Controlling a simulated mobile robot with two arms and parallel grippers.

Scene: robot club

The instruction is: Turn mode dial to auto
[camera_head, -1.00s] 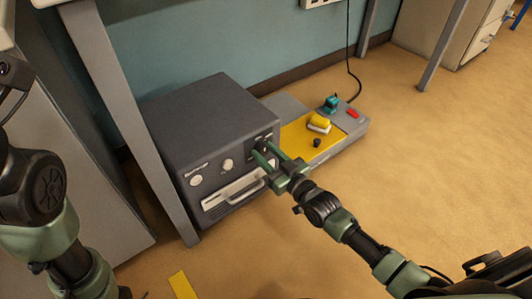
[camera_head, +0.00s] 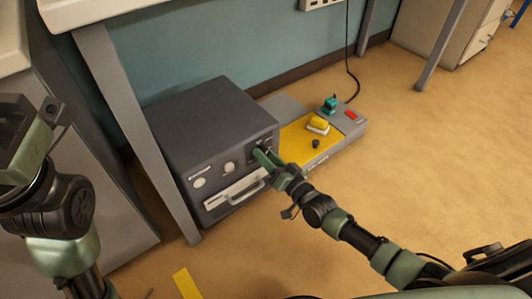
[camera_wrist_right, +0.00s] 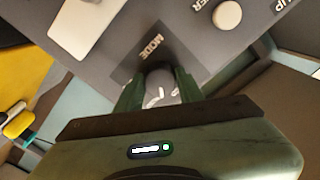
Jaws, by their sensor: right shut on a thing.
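The mode dial (camera_wrist_right: 160,88) is a grey knob below the word MODE on the front panel of a dark grey machine (camera_head: 205,115). In the right wrist view my right gripper (camera_wrist_right: 158,92) has a green finger on each side of the dial and is shut on it. In the head view the right gripper (camera_head: 264,157) reaches the right end of the machine's front and hides the dial. I cannot read which setting the dial points to. My left arm shows at the left edge of the head view; its gripper's fingers are not clearly visible.
A white knob (camera_head: 229,167), a round white control (camera_head: 199,182) and a white handle (camera_head: 235,194) sit on the same front. A grey and yellow board (camera_head: 300,148) with small parts lies to the right. A table leg (camera_head: 137,130) stands close left. Floor at right is clear.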

